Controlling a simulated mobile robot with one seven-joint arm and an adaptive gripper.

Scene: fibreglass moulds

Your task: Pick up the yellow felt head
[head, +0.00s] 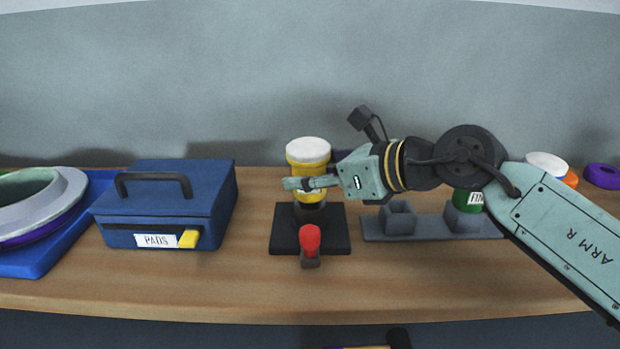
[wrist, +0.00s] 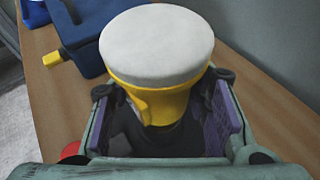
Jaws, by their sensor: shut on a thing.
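The yellow felt head (head: 308,160) has a thick white round top and a yellow body. It stands upright above a dark base (head: 282,243) near the middle of the table. My gripper (head: 312,184) reaches in from the right and is shut on the yellow body. In the wrist view the felt head (wrist: 158,50) fills the middle, with the purple-padded fingers of my gripper (wrist: 160,115) on either side of it. A dark round part shows under the head. I cannot tell whether the head still touches it.
A red knob (head: 310,239) stands at the base's front. A blue box (head: 166,200) labelled PADS, with a yellow tab, is left; a blue tray (head: 40,258) with rings is far left. A grey holder (head: 425,228) with a green item (head: 466,200) is right.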

